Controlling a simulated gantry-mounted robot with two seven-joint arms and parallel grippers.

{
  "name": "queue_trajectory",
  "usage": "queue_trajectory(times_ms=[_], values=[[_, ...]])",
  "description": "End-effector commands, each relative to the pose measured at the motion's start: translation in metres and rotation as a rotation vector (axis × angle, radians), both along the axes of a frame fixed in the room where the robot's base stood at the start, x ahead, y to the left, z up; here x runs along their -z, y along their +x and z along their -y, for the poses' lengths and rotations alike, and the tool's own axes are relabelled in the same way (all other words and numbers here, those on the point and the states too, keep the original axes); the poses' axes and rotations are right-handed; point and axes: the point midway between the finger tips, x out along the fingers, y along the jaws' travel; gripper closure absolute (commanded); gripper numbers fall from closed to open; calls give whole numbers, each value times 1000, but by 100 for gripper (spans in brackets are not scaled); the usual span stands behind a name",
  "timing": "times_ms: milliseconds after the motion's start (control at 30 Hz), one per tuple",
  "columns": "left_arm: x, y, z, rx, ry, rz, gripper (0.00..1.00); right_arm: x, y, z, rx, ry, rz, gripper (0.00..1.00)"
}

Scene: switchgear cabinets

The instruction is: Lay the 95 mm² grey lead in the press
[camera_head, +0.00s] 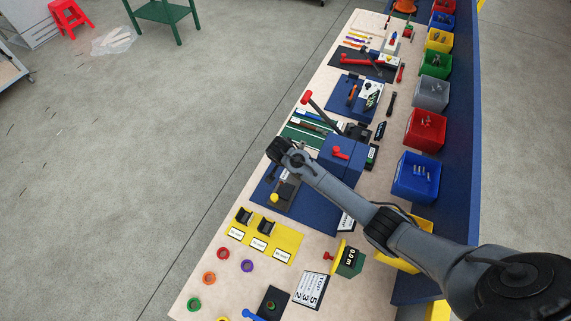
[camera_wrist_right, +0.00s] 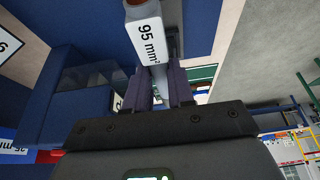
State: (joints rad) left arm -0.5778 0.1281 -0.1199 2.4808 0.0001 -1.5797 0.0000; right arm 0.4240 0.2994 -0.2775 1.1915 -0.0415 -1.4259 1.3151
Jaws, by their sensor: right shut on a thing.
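My right gripper (camera_head: 284,152) reaches in from the lower right and hangs over the far-left part of the blue base plate (camera_head: 318,212). In the right wrist view its fingers (camera_wrist_right: 160,86) are shut on the grey lead (camera_wrist_right: 148,38), which carries a white "95 mm²" label and shows a copper-coloured end at the top edge. In the head view the lead cannot be made out at the gripper. The press appears to be the blue housing (camera_head: 345,158) with a red knob on this plate, beside a dark block with a yellow knob (camera_head: 274,198). My left gripper is not in view.
A yellow mat (camera_head: 262,240) with labelled black holders lies nearer. Coloured rings (camera_head: 208,278) lie at the near left. Coloured bins (camera_head: 425,128) line the right edge. A red-handled lever (camera_head: 318,108) stands beyond the housing. Open floor lies left of the bench.

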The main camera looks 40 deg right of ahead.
Motion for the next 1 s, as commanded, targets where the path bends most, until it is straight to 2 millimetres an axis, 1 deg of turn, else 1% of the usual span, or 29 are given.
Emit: queue_trajectory(times_ms=[267,733,1000], values=[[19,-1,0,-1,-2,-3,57,17,1,0,-1,0,2,100],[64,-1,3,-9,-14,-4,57,61,1,0,-2,0,3,100],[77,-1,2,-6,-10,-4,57,84,1,0,-2,1,2,100]])
